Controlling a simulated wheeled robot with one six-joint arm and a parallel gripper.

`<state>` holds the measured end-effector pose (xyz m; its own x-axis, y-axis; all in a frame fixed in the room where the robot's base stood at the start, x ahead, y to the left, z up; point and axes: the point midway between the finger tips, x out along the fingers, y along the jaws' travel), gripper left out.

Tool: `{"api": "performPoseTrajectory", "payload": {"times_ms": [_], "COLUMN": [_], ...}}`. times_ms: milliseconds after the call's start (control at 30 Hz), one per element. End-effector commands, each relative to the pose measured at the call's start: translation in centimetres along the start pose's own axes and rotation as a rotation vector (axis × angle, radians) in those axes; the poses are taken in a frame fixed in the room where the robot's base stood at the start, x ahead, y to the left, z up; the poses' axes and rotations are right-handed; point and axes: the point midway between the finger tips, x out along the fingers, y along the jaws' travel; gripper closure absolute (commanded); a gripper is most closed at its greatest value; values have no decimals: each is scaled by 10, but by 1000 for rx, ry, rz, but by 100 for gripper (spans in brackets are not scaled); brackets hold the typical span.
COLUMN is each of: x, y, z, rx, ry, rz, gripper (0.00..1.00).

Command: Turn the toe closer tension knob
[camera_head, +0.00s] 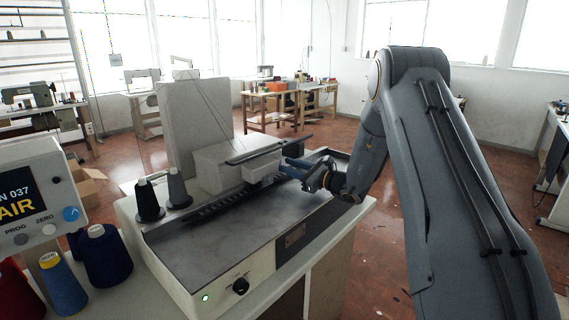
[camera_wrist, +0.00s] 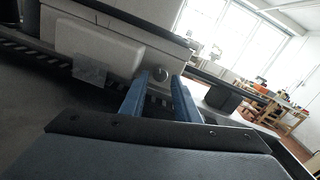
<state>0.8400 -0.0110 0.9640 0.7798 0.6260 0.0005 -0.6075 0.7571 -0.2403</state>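A small round silver knob (camera_wrist: 162,73) sits on the face of the pale machine head (camera_head: 225,168). In the wrist view it shows between and just beyond my fingertips; the gap to it is hard to judge. My gripper (camera_head: 288,166) has blue fingers pointing left at the head's right end; they hide that spot in the head view. The wrist view shows the fingers (camera_wrist: 158,78) apart with nothing between them. A black knob (camera_head: 240,286) is on the machine's front panel, away from my gripper. No readable label tells which knob is the tension knob.
A control box (camera_head: 34,197) and thread spools (camera_head: 104,256) are at the left. A dark bar (camera_head: 270,149) runs along the head above my fingers. A black block (camera_wrist: 222,97) is right of them.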

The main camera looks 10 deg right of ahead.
Motion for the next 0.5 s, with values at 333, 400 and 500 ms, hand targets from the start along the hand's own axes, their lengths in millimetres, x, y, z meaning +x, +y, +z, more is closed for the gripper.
{"api": "performPoseTrajectory", "payload": {"times_ms": [333,400,500], "x": [23,22,22], "y": [-2,-2,-3], "z": [0,-1,-1], "rx": [-1,-1,-1], "ry": [1,1,1], "rz": [-3,-3,-4], "gripper": [71,71,71]}}
